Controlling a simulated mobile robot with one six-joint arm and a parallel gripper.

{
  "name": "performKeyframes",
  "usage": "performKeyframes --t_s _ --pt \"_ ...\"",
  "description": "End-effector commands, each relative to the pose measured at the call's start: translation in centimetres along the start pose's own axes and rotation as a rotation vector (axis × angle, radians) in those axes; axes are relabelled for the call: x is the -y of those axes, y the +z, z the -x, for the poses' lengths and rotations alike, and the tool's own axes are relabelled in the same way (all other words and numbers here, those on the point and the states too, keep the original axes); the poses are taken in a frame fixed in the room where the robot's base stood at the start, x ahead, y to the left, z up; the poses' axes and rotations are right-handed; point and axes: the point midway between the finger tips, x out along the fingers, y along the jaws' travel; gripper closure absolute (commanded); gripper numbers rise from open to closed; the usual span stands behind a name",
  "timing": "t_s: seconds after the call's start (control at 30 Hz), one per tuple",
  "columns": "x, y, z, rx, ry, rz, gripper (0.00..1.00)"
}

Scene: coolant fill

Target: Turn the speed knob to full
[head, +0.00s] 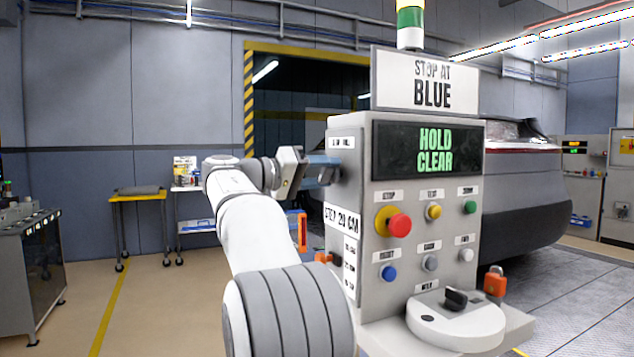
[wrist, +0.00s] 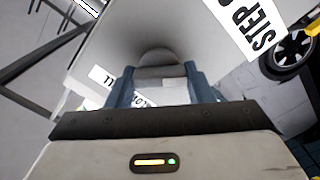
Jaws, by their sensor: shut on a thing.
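A grey control box (head: 345,130) stands in front of me in the head view. My gripper (head: 330,171) is at the upper part of its left side face, under a small label. In the wrist view my gripper (wrist: 160,82) has its blue-grey fingers shut on a rounded grey knob (wrist: 157,58). The knob is mostly hidden in the head view by the fingers, and its setting cannot be read. A partly hidden white label with dark letters lies close to the fingers in the wrist view.
The box front has a lit screen (head: 428,150) reading "HOLD CLEAR", a red button (head: 399,225) and several smaller buttons. A black knob (head: 455,298) sits on a white round base below. A car (head: 520,190) stands behind. A yellow table (head: 138,194) is at left.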

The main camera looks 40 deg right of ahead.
Motion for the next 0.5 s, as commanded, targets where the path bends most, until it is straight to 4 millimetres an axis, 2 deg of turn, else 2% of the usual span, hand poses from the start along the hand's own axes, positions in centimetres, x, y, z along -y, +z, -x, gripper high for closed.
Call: performKeyframes --t_s 0.5 --pt "0.07 -0.02 -0.09 0.000 0.000 -0.064 0.75"
